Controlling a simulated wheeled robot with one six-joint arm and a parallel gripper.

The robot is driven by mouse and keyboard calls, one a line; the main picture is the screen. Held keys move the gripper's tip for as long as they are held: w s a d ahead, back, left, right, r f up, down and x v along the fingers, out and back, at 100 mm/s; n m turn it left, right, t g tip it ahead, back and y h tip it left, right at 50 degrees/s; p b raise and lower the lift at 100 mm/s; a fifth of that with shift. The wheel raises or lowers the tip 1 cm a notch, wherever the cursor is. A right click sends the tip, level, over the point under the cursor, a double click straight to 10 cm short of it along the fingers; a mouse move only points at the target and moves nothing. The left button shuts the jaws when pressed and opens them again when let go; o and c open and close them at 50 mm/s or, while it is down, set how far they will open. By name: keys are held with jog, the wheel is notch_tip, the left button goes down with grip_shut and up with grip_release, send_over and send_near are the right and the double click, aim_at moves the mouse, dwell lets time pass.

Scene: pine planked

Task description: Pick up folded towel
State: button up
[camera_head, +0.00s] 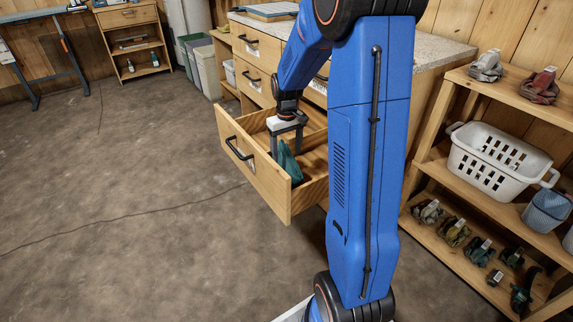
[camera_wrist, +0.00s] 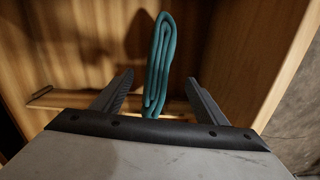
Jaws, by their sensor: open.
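The folded towel (camera_head: 289,160) is dark teal and sits in the open wooden drawer (camera_head: 254,181). In the wrist view the towel (camera_wrist: 159,65) shows edge-on as a narrow stack of folds, standing upright. My gripper (camera_head: 286,146) is inside the drawer, pointing down at the towel. In the wrist view the two fingers of my gripper (camera_wrist: 158,85) are open, one on each side of the towel, with a gap on both sides.
The drawer's front panel with its black handle (camera_head: 238,148) faces the floor at left. A divider (camera_wrist: 70,104) crosses the drawer. The counter (camera_head: 440,51) is above.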

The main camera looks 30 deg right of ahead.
aim_at(291, 167)
jog(key=shift+f, duration=3.4)
jog(key=c, duration=1.5)
notch_tip(291, 167, up, 8)
jog(key=shift+r, duration=0.2)
jog(key=shift+c, duration=0.2)
jog(key=shift+s+d+r+n, duration=0.15)
jog(key=shift+s+r, duration=0.3)
jog(key=shift+r, duration=0.05)
jog(key=shift+s+d+r+n, duration=0.15)
jog(key=shift+s+r, duration=0.3)
jog(key=shift+s+f, duration=0.15)
jog(key=shift+s, duration=0.05)
jog(key=shift+f, duration=4.9)
